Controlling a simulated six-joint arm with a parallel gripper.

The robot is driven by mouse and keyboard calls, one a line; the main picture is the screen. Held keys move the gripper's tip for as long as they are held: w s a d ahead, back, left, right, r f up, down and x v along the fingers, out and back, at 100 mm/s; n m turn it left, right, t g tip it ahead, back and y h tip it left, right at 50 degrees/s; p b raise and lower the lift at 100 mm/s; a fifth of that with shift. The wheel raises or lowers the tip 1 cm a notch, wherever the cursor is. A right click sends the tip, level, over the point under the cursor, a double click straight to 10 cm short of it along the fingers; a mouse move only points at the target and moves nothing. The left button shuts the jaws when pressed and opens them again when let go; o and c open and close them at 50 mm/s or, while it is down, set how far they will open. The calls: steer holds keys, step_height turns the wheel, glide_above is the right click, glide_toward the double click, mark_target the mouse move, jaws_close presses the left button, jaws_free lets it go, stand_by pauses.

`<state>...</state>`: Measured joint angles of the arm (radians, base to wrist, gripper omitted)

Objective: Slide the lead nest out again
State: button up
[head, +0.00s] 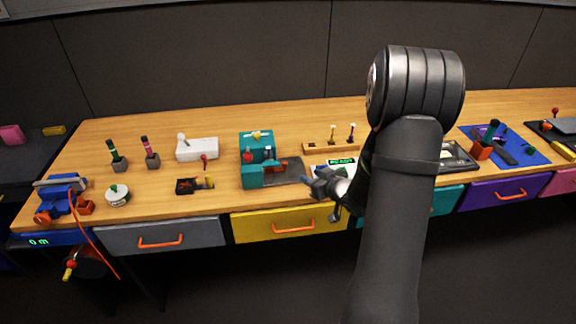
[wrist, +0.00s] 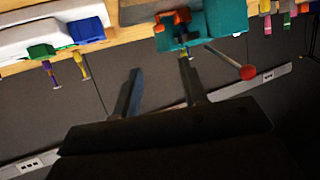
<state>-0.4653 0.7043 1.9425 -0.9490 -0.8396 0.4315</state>
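My gripper (head: 318,187) hangs above the front part of the bench, just right of the teal machine (head: 262,150). In the wrist view its two fingers (wrist: 160,78) stand apart with nothing between them. The teal machine also shows in the wrist view (wrist: 228,18), with an orange part (wrist: 173,20) in its opening and a red-ball lever (wrist: 246,72). In the head view the orange part (head: 275,169) sits at the machine's front, beside a dark grey plate (head: 292,172). I cannot tell for sure which part is the lead nest.
A wooden rack (head: 318,148) with upright pins stands behind my gripper. A white panel with a green display (head: 343,161) lies partly behind my gripper and arm. Drawers with orange handles line the bench front.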

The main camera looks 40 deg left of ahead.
mark_target(286, 164)
steer(key=x, duration=1.6)
steer(key=shift+w, duration=0.1)
jaws_close()
